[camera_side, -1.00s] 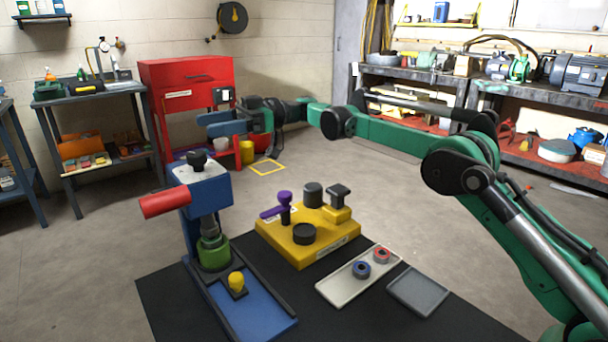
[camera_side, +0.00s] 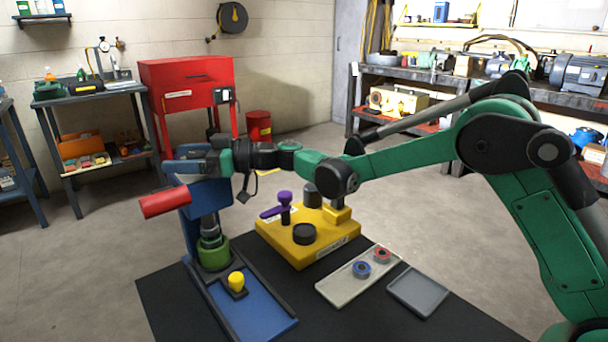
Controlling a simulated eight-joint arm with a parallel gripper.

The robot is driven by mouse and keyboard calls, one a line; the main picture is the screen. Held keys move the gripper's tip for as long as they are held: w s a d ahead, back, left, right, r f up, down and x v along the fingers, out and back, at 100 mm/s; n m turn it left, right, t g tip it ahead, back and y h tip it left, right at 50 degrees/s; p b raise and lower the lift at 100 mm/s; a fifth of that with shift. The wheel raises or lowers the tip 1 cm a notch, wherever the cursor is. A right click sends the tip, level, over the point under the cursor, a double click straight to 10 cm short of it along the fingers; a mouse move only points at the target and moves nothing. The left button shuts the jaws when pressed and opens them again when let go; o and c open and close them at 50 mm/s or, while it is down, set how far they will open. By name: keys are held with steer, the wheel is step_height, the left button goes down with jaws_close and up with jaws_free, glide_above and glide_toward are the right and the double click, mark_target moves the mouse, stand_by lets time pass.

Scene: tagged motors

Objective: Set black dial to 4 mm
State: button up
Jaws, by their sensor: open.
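The blue press (camera_side: 190,222) stands at the left of the black mat, with a red handle (camera_side: 164,203) at its side. Its top, where a black knob stood on a pale plate a second ago, is hidden behind my gripper (camera_side: 174,171). My gripper is level with the top of the press, its blue fingers pointing left, open. I cannot tell whether it touches the knob or read any mm scale. A short black round knob (camera_side: 304,233) also sits on the yellow block (camera_side: 300,254); I cannot tell which one the task's dial is.
The yellow block also carries a purple lever (camera_side: 284,200) and dark posts. A pale tray (camera_side: 345,287) holds a blue ring (camera_side: 361,269) and a red ring (camera_side: 381,254). A grey tray (camera_side: 419,291) is empty. A yellow knob (camera_side: 237,281) stands on the press base.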

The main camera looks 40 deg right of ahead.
steer(key=m+t+h, duration=0.3)
steer(key=shift+w+d+t+h, duration=0.1)
steer(key=shift+t+h, duration=0.3)
steer(key=m+t+h, duration=0.1)
steer(key=h, duration=0.1)
steer(key=m+t+h, duration=0.1)
steer(key=m, duration=0.1)
steer(key=m+h, duration=0.1)
steer(key=h, duration=0.1)
steer(key=shift+w+d+t+h, duration=0.15)
steer(key=shift+d+t+h, duration=0.15)
steer(key=shift+t, duration=0.1)
steer(key=v, duration=0.6)
steer(key=d+r+m+h, duration=0.4)
steer(key=d+r+h, duration=0.1)
steer(key=d+r, duration=0.25)
steer(key=s+d+m+g+h, duration=0.1)
steer(key=s+d+g+h, duration=0.2)
steer(key=s+d+g, duration=0.2)
steer(key=shift+s+d+f+m+g, duration=0.2)
steer(key=shift+s+d+m+g, duration=0.15)
steer(key=shift+s+d, duration=1.55)
steer(key=shift+s+a, duration=0.3)
steer(key=shift+a, duration=0.05)
